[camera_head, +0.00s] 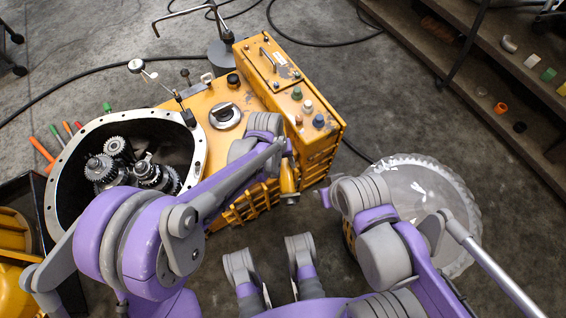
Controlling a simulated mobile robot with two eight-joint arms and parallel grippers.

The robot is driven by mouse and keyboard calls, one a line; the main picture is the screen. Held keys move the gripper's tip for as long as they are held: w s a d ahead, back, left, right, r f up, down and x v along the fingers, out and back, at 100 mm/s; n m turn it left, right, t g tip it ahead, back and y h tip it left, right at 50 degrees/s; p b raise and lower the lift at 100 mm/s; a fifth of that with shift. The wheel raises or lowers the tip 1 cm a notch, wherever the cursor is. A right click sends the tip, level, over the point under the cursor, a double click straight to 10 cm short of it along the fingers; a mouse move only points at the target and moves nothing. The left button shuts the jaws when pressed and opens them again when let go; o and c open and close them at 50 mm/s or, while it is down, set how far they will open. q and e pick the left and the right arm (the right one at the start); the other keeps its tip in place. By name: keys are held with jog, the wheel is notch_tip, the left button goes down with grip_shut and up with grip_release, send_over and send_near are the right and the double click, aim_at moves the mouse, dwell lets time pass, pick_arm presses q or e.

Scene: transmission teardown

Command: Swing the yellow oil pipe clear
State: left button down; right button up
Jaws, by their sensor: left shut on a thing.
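The yellow oil pipe (289,177) shows as a short yellow piece at the front right of the yellow gearbox housing (200,150). My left arm reaches across the housing from the left, and my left gripper (288,153) is shut on the pipe at its upper part. The arm hides much of the pipe, and I cannot tell whether it touches the housing. My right gripper (324,198) is right of the pipe and apart from it; the wrist hides most of its fingers.
The open gear case (60,185) with several gears is at the left. A clear round basin (455,205) stands on the floor at the right, partly behind my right arm. A shelf (480,85) with small parts is at the upper right. Black cables cross the floor behind.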

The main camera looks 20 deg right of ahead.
pick_arm(q)
jog(key=shift+c, duration=1.8)
grip_release()
jog(key=shift+r, duration=0.1)
notch_tip(320, 180, up, 10)
jog(key=a+p, duration=0.2)
jog(key=p, duration=0.1)
jog(key=shift+w+r, duration=0.2)
pick_arm(e)
jog(key=r, duration=0.3)
jog(key=shift+s+r, duration=0.2)
jog(key=shift+r, duration=0.05)
pick_arm(q)
jog(key=shift+a, duration=0.1)
